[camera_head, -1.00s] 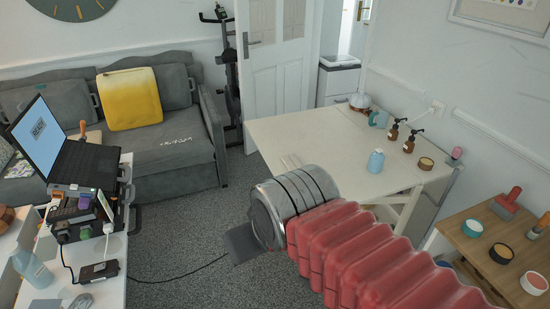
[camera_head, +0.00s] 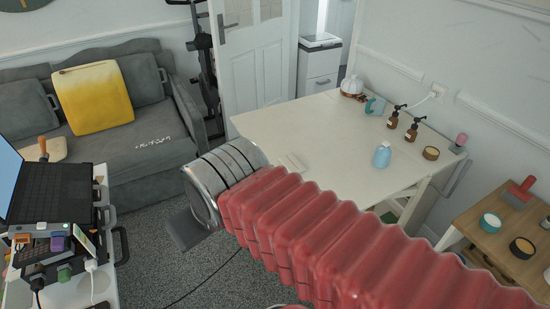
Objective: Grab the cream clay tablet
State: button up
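I cannot make out the cream clay tablet with certainty. A small pale flat piece (camera_head: 293,162) lies on the white table (camera_head: 330,125), just beyond my arm, but it is too small to tell what it is. My gripper (camera_head: 188,229) shows as a grey flat part at the end of my red, ribbed arm, left of the table and over the carpet. I cannot see its fingers clearly, nor whether it holds anything.
A blue bottle (camera_head: 381,156), brown pump bottles (camera_head: 411,131) and a teal mug (camera_head: 375,106) stand on the white table. A wooden side table (camera_head: 490,232) is at right. A desk with a black laptop (camera_head: 50,190) is at left. Carpet lies between.

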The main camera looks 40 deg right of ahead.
aim_at(292, 164)
jog(key=u, duration=0.15)
jog(key=i, duration=1.25)
jog(key=u, duration=0.1)
